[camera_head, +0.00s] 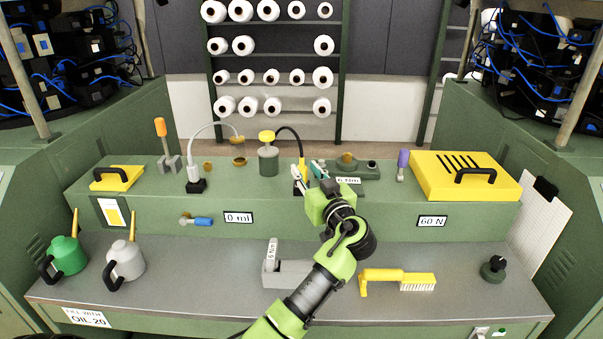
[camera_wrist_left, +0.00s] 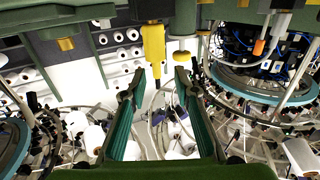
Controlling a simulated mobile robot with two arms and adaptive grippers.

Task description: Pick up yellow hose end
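The yellow hose end (camera_head: 302,165) stands upright on the green ledge, on the end of a black hose that arcs over from the left. In the left wrist view the yellow hose end (camera_wrist_left: 154,44) shows just ahead, with its narrow tip between the fingertips. My left gripper (camera_head: 308,175) is right at it, and its fingers in the wrist view (camera_wrist_left: 158,78) are spread apart on either side. I see no contact; the exact depth is hard to tell. My right gripper is not in view.
A jar with a yellow cap (camera_head: 267,149) stands just left of the hose end. A grey-hosed fitting (camera_head: 194,173) is farther left. A small green device (camera_head: 350,169) sits close on the right, and a yellow slotted cover (camera_head: 464,178) beyond it. A yellow brush (camera_head: 398,281) lies on the bench.

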